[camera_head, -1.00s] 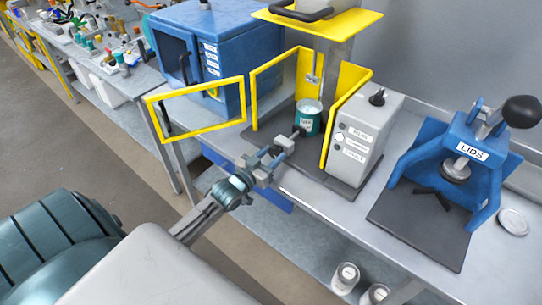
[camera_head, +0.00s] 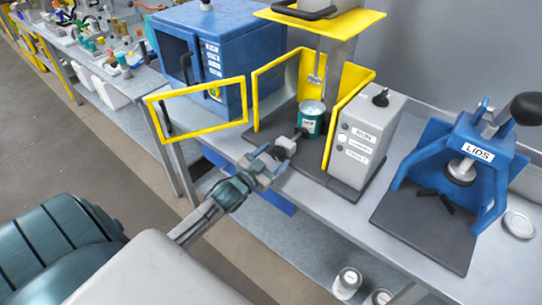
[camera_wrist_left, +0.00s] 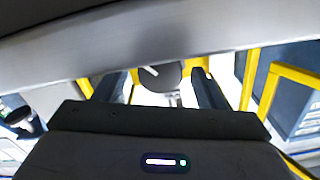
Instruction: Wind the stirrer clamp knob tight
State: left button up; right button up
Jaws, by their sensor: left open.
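The clamp knob (camera_head: 300,132) is small and dark and sits on a short stem in front of the teal can (camera_head: 311,122) in the stirrer stand. In the left wrist view the knob (camera_wrist_left: 161,76) is a dark disc with a pale line, between and beyond the two fingers. My left gripper (camera_head: 276,151) is open and empty, just in front of the knob, with a small gap in the head view. The stirrer shaft (camera_head: 316,77) hangs above the can. My right gripper is not in view.
The yellow guard gate (camera_head: 198,104) is swung open at the left. A yellow panel (camera_head: 347,108) and the grey control box (camera_head: 365,140) stand to the right. A blue lid press (camera_head: 455,165) is farther right. The bench front edge is clear.

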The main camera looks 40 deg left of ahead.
pick_arm(q)
jog(key=shift+s+f+b, duration=0.15)
jog(key=shift+s+b, duration=0.05)
jog(key=shift+b, duration=0.25)
jog(key=s+b, duration=0.1)
jog(key=b, duration=0.1)
jog(key=s+b, duration=0.1)
jog(key=b, duration=0.1)
jog(key=shift+s+a+f, duration=0.1)
jog(key=shift+s+f, duration=0.05)
jog(key=shift+s, duration=0.1)
jog(key=s+b, duration=0.4)
jog(key=s, duration=0.4)
jog(key=shift+a+r, duration=0.3)
jog(key=shift+w+f, duration=0.1)
